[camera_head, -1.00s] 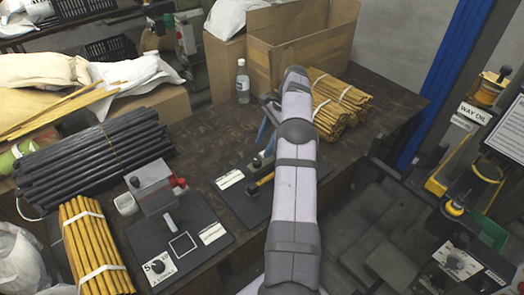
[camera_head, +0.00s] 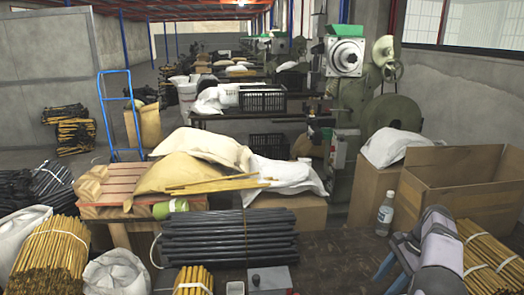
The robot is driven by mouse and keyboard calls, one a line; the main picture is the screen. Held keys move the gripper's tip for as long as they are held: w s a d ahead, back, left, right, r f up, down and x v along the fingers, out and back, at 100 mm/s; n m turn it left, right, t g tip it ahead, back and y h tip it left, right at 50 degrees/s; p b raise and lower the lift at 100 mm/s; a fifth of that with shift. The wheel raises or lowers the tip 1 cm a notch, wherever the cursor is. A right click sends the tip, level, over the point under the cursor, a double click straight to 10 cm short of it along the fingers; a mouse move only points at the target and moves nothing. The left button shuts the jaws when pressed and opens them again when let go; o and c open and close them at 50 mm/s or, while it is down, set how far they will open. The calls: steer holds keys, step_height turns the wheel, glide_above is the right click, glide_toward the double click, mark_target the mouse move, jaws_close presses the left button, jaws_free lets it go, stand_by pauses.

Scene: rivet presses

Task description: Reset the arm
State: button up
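My arm (camera_head: 436,250) shows at the lower right of the head view as grey-white links with dark joint bands. It stands over the right part of the dark work table (camera_head: 335,245), in front of the open cardboard box.
A clear bottle (camera_head: 385,214) stands left of my arm. The open cardboard box (camera_head: 460,195) is behind it, and yellow rod bundles (camera_head: 497,262) lie to its right. Black rods (camera_head: 230,238) lie on the table's left part. A green machine (camera_head: 345,115) stands behind.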

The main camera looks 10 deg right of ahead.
steer(key=s+a+r+n+h+p, duration=0.1)
steer(key=s+a+r+n, duration=0.15)
steer(key=a, duration=0.35)
steer(key=s+a+r+n+g+h+p, duration=0.1)
steer(key=s+a+r+n, duration=0.1)
steer(key=a+n, duration=0.3)
steer(key=s+a+r+n+p, duration=0.1)
steer(key=s+a+r+n, duration=0.15)
steer(key=a, duration=0.45)
steer(key=s+a+n+h+p, duration=0.1)
steer(key=s+a+n, duration=0.3)
steer(key=s, duration=0.4)
steer(key=s+a+n+h+p, duration=0.1)
steer(key=s+a+n, duration=0.3)
steer(key=s, duration=0.5)
steer(key=shift+a+f+n, duration=0.4)
steer(key=shift+a, duration=0.75)
step_height(320, 180, down, 17)
steer(key=b, duration=1.6)
steer(key=shift+b, duration=0.3)
